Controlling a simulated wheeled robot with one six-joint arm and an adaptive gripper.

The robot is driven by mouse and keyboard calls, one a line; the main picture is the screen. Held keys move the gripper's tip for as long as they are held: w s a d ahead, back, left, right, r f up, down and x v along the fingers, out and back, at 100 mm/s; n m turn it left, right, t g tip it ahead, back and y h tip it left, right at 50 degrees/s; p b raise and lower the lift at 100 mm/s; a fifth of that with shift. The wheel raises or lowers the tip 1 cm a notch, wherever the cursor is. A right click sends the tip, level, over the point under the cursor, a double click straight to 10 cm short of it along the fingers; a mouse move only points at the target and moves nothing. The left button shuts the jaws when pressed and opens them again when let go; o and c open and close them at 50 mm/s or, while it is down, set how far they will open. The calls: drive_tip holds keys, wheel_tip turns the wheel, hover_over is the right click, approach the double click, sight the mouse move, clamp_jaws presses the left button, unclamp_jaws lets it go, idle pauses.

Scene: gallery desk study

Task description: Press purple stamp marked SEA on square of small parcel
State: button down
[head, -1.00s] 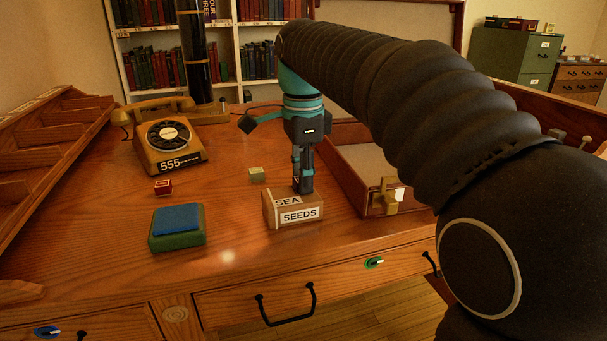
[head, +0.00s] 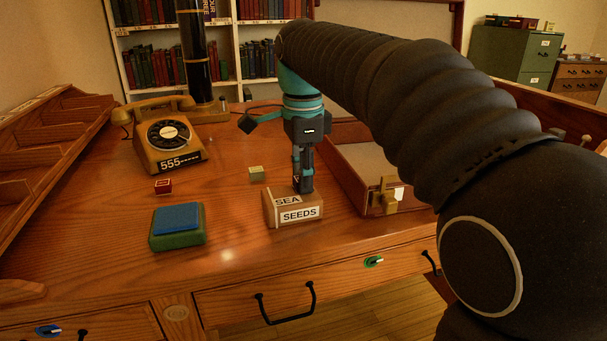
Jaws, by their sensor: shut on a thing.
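The small parcel (head: 275,214) is a brown box on the desk with white labels reading SEA on top and SEEDS on its front. My gripper (head: 304,186) points straight down at the right part of the parcel's top. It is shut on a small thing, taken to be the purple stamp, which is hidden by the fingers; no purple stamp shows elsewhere. I cannot tell whether it touches the parcel. The square on the parcel is not clearly seen. A green ink pad with a blue top (head: 177,222) lies to the left.
A small red block (head: 163,187) and a small pale green block (head: 256,173) lie behind the pad and parcel. A telephone (head: 170,142) stands at the back left. A wooden tray with a brass latch (head: 386,197) lies close on the right. The desk front is clear.

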drive_tip(key=shift+f, duration=0.2)
drive_tip(key=c, duration=0.8)
unclamp_jaws()
drive_tip(key=shift+r, duration=0.1)
drive_tip(key=shift+r, duration=0.1)
wheel_tip(320, 180, up, 11)
drive_tip(key=s+d+f+n+t, duration=0.3)
drive_tip(key=s+d+f+n, duration=0.4)
drive_tip(key=s+d, duration=0.2)
drive_tip(key=s+d+f+n+t, duration=0.1)
drive_tip(key=s+d+f+n, duration=0.1)
drive_tip(key=s+f, duration=0.2)
drive_tip(key=s+d+f+n, duration=0.1)
drive_tip(key=s+f+n, duration=0.2)
drive_tip(key=f, duration=0.5)
drive_tip(key=s+d+f+n+t, duration=0.1)
drive_tip(key=s+d+f+n, duration=0.1)
drive_tip(key=s+f, duration=0.3)
drive_tip(key=shift+d+f+n+t, duration=0.3)
drive_tip(key=shift+d+f+n, duration=0.05)
drive_tip(key=shift+f+n, duration=0.1)
